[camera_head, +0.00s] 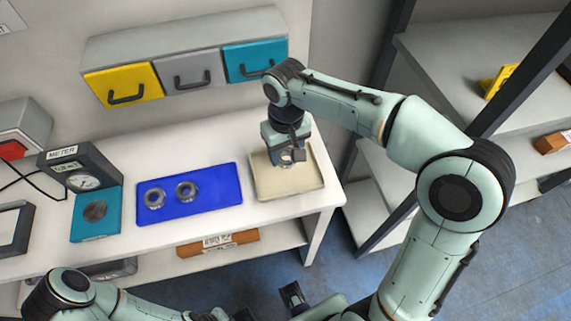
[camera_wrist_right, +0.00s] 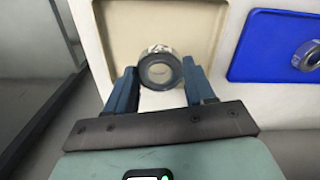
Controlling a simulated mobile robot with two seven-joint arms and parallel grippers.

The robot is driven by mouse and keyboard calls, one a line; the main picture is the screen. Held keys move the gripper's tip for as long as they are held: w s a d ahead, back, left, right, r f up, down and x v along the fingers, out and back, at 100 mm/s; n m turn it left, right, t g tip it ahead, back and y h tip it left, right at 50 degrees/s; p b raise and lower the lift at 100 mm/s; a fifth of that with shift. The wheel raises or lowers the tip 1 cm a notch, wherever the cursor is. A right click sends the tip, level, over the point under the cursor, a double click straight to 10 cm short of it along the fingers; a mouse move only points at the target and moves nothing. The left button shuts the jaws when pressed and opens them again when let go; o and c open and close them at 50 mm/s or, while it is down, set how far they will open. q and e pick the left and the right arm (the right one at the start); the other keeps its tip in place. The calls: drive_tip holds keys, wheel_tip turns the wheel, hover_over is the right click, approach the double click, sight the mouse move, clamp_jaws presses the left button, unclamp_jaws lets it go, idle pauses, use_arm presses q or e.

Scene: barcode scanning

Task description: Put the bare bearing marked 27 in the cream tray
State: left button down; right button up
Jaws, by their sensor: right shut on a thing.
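The cream tray (camera_head: 312,186) is at the right end of the white bench; it also fills the upper middle of the right wrist view (camera_wrist_right: 112,20). My right gripper (camera_head: 288,160) is over the tray, pointing down. It is shut on a silver ring-shaped bearing (camera_wrist_right: 160,50), held between its two fingertips (camera_wrist_right: 160,82). I cannot read a number on the bearing, nor tell whether it touches the tray floor. My left arm runs along the bottom edge; what seems to be its gripper (camera_head: 291,297) shows only partly, its jaws unclear.
A blue mat or tray (camera_head: 220,200) left of the cream tray holds two bearings (camera_head: 154,198), (camera_head: 186,191). Further left is a meter (camera_head: 82,170) with a round disc (camera_head: 95,211) on its teal base. Yellow, grey and teal drawers (camera_head: 190,72) stand behind. Shelving is at right.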

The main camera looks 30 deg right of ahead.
sight(285, 171)
drive_tip(key=shift+f+b, duration=0.35)
drive_tip(key=shift+f, duration=2.35)
drive_tip(key=shift+f, duration=0.15)
drive_tip(key=o, duration=1.2)
drive_tip(key=shift+o, duration=0.2)
drive_tip(key=shift+r, duration=0.3)
wheel_tip(285, 171, up, 12)
drive_tip(key=shift+f+p, duration=0.1)
drive_tip(key=shift+p, duration=0.95)
